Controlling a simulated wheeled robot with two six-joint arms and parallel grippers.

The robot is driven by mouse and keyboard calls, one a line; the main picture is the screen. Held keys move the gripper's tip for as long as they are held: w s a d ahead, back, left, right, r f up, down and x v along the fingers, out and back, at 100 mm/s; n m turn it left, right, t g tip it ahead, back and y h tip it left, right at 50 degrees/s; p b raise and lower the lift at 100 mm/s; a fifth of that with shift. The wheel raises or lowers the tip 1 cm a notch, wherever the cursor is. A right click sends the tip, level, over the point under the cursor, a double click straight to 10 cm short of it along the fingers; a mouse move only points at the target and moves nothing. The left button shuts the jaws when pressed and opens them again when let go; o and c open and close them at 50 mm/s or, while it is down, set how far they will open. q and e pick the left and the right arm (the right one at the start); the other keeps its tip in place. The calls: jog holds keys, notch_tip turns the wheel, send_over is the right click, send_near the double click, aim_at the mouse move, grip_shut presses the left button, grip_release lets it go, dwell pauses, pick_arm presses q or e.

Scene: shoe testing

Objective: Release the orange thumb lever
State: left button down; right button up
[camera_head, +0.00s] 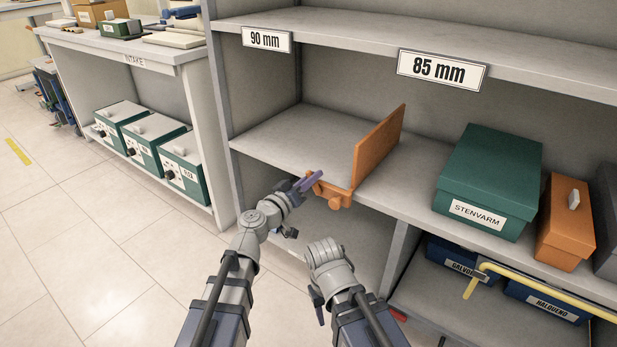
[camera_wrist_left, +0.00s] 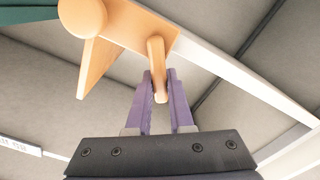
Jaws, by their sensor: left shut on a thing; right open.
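The orange thumb lever (camera_head: 309,178) is on the clamp at the front shelf edge, at the foot of an upright orange divider (camera_head: 378,147). In the left wrist view, the lever (camera_wrist_left: 157,68) hangs as a narrow bar beside a round orange knob (camera_wrist_left: 83,17). My left gripper (camera_head: 309,186) has its purple fingers shut on the lever; in the left wrist view, the fingers (camera_wrist_left: 159,92) stand on either side of its lower end. My right gripper (camera_head: 318,303) is low in front of the shelf, open, away from the lever and partly hidden by its own wrist.
A green STENVARM box (camera_head: 492,170) and an orange box (camera_head: 567,222) stand right of the divider. The shelf left of the divider is bare. A yellow bar (camera_head: 540,282) crosses in front of blue boxes below. Green boxes (camera_head: 154,135) fill the left unit's lower shelf.

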pick_arm(q)
jog(key=m, duration=0.2)
jog(key=d+m, duration=0.1)
jog(key=shift+s+r+m, duration=0.3)
jog(key=shift+s, duration=0.1)
jog(key=shift+s+d+m+p, duration=0.15)
jog(key=shift+d+m, duration=0.1)
jog(key=shift+m, duration=0.4)
jog(key=shift+s+d+m+p, duration=0.15)
jog(key=shift+d+m, duration=0.05)
jog(key=shift+m, duration=0.45)
pick_arm(e)
jog(key=shift+r, duration=0.35)
pick_arm(q)
jog(key=c, duration=0.8)
grip_release()
